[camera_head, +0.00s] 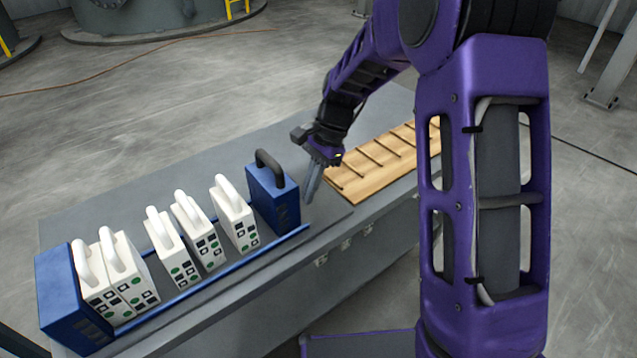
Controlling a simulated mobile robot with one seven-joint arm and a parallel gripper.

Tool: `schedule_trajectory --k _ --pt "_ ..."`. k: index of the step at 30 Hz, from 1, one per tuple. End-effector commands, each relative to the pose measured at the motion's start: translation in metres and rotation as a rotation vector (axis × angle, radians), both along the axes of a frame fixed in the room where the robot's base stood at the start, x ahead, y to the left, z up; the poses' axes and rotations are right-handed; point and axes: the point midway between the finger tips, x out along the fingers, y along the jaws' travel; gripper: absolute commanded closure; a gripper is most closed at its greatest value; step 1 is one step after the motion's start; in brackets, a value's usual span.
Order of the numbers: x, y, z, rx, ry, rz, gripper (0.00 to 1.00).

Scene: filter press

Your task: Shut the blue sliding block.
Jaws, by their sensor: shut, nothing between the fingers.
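The blue sliding block (276,199) with a dark arched handle stands upright at the right end of the blue rails (208,272). Several white plates (236,217) with handles stand on the rails to its left, with gaps between some of them. A blue fixed end block (68,302) is at the left end, next to two plates standing close together. My gripper (311,190) points down just right of the sliding block, its fingers shut and empty. It looks close to the block's right side; I cannot tell whether it touches.
The grey bench (130,204) carries the press. A wooden board (385,160) with dark rods lies on the bench right of my gripper. My purple arm hides the board's right end. The bench behind the plates is clear.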

Motion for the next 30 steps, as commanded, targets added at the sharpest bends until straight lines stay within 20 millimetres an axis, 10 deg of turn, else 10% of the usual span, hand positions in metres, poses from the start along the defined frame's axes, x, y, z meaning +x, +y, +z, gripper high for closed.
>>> schedule_trajectory --k 11,30 --pt "-0.002 0.003 0.001 0.000 0.000 0.001 1.00" --pt "-0.051 0.075 0.000 0.000 0.000 -0.001 1.00"
